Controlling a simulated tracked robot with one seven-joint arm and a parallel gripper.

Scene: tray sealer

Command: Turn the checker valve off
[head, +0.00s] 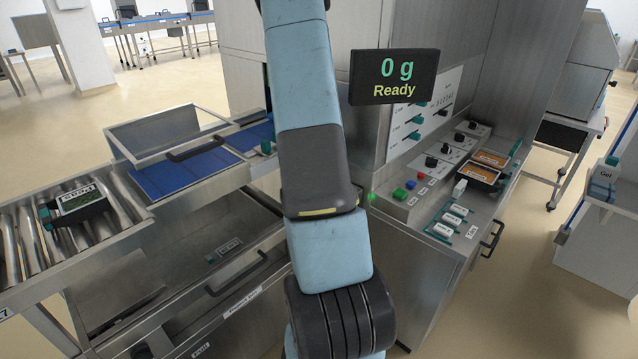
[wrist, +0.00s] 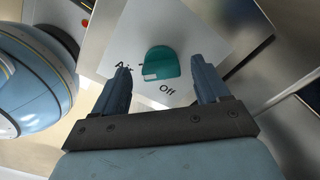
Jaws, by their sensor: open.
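In the wrist view a teal valve handle (wrist: 160,62) sits on a white label plate with the words "Air" and "Off" partly visible. The rest of the lettering is hidden or cut off, so I cannot tell from it whether this is the checker valve. My gripper (wrist: 160,74) is open, with one finger on each side of the handle in the picture and nothing held. I cannot tell whether either finger touches it. The head view shows my arm, but my gripper is not visible there. Several teal levers (head: 413,135) show on the white panel (head: 452,91) right of my arm.
A display (head: 395,77) reads "0 g Ready". A control shelf (head: 425,200) carries red, blue and green buttons, dark knobs and orange-labelled trays. A conveyor (head: 100,225) with a labelled tray (head: 78,203) is at left. In the wrist view a rounded blue-grey body (wrist: 35,75) is close at left.

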